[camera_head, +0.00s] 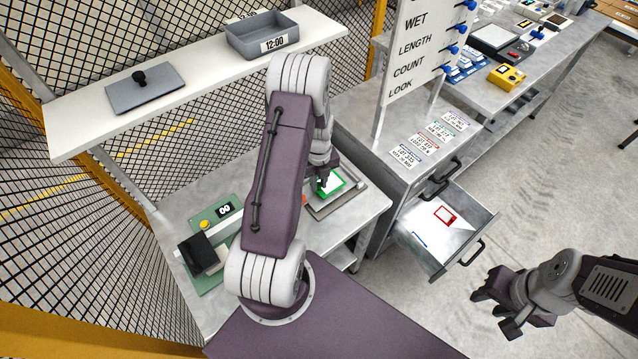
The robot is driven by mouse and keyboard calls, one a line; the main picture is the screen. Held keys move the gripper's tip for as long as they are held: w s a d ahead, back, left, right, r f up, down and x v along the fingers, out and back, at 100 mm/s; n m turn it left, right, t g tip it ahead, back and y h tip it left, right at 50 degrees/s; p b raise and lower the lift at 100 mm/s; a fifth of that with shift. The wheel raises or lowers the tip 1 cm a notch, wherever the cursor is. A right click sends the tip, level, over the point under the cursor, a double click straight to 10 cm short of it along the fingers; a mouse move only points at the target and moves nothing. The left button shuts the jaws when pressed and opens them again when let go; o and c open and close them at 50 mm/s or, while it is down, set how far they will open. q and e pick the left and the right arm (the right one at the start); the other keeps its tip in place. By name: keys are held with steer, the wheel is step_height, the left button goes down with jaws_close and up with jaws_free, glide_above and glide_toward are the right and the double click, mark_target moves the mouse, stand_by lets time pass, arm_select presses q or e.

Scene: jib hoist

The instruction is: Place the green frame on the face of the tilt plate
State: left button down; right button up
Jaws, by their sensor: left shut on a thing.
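The green frame (341,189) is over a grey plate (352,202) on the steel bench, which looks like the tilt plate. White shows inside the frame. My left gripper (325,188) is at the frame's left part, shut on it. My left arm hides part of the plate and the frame's far left side. I cannot tell whether the frame touches the plate's face. My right gripper (494,308) is open and empty, above the floor at the lower right.
An open drawer (478,212) right of the bench holds a red frame (445,214) and a blue-edged item (419,239). A green device (223,212) with a display stands on the bench at left. A shelf (205,75) holds a grey bin (267,36) and a lid (145,87).

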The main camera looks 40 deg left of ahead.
arm_select(q)
steer(key=shift+w+a+f, duration=0.1)
steer(key=shift+w+f, duration=0.05)
steer(key=shift+f, duration=0.65)
steer(key=c, duration=1.3)
jaws_free()
steer(key=shift+f, duration=0.1)
step_height(320, 180, up, 12)
steer(key=s+d+r+n, duration=0.1)
steer(key=s+d+n, duration=0.2)
steer(key=d+n, duration=0.2)
steer(key=s+d+r+n, duration=0.1)
steer(key=s+d+n, duration=0.3)
steer(key=n, duration=0.7)
steer(key=s+d+r+n+t+b, duration=0.1)
steer(key=s+d+n, duration=0.3)
steer(key=d+n, duration=0.2)
steer(key=shift+s+d+r+n, duration=0.1)
steer(key=shift+d+n, duration=0.1)
steer(key=shift+n, duration=0.45)
steer(key=shift+s+d+r+n, duration=0.1)
steer(key=shift+d+n, duration=0.1)
steer(key=shift+n, duration=0.45)
